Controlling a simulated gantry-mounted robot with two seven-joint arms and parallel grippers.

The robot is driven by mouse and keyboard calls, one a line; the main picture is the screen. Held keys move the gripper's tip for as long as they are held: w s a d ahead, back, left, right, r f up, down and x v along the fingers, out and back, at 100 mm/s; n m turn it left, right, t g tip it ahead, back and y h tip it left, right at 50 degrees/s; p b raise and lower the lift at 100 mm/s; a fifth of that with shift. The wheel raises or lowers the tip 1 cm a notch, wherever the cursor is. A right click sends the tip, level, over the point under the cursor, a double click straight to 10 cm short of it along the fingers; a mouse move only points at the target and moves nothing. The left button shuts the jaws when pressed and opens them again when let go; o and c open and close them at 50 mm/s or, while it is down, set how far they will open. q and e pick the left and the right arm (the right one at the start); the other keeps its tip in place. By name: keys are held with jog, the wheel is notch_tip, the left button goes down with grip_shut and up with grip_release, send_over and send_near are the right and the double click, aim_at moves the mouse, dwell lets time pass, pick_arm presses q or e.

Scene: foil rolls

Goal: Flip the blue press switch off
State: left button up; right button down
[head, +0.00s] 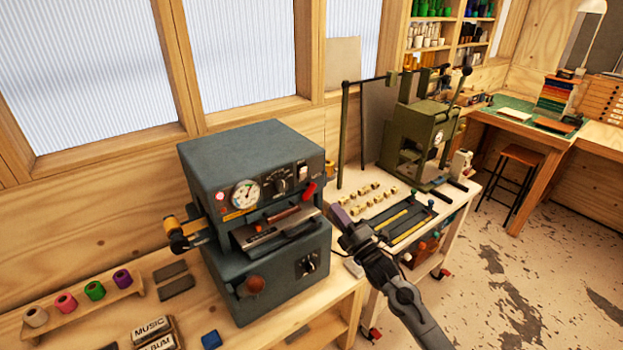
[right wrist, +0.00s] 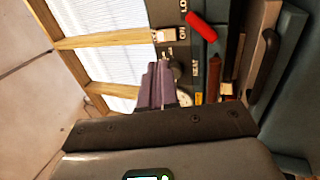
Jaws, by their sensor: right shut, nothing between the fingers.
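The blue-grey press (head: 250,150) stands on the wooden bench with a dial gauge and a knob on its front. A small pale switch (head: 303,170) sits at the upper right of its front panel. In the right wrist view the switch (right wrist: 165,34) shows beside an "ON" label; I cannot tell its position. My right gripper (head: 342,217) is shut and empty, in front of the press's right side, apart from the switch and lower than it. Its purple-grey fingers (right wrist: 156,84) point toward the panel in the right wrist view. My left gripper is out of view.
A red lever (head: 309,191) sits just below the switch. A green press (head: 415,140) stands on the cart at right, with small brass blocks (head: 368,197) before it. Foil rolls (head: 95,290) stand on a rack at left. A blue block (head: 211,340) lies on the front bench.

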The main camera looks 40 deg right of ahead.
aim_at(306, 170)
jog(key=p+x, duration=0.1)
jog(key=x, duration=1.2)
jog(key=shift+w, duration=0.2)
